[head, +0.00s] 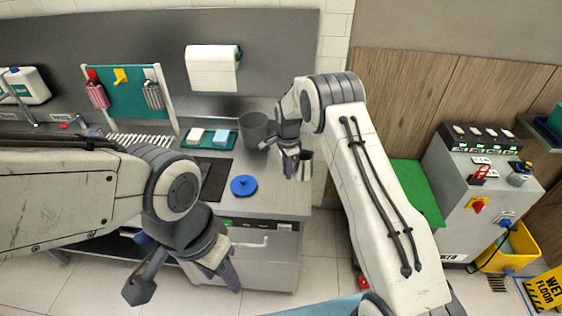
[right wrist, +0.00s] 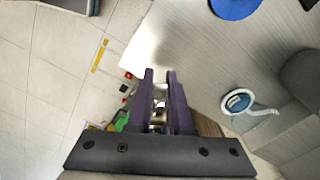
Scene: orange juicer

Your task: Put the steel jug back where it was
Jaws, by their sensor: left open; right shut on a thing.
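The steel jug (head: 305,166) shows just right of my right gripper (head: 289,172) in the head view, above the counter's right end and partly covered by it. My right gripper's fingers (right wrist: 160,76) are close together in the right wrist view. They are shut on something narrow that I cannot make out. A round, open, shiny vessel with a handle (right wrist: 238,102) shows right of the fingers, over the counter; it looks like the jug. I cannot tell whether jug and fingers touch. My left gripper (head: 185,284) is open and empty in front of the counter.
A blue lid (head: 244,185) lies on the counter (head: 275,201). A grey bin (head: 254,129) and a green tray (head: 207,138) stand behind it. A control cabinet (head: 470,190) and yellow bucket (head: 515,248) are at the right. The counter's front right is clear.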

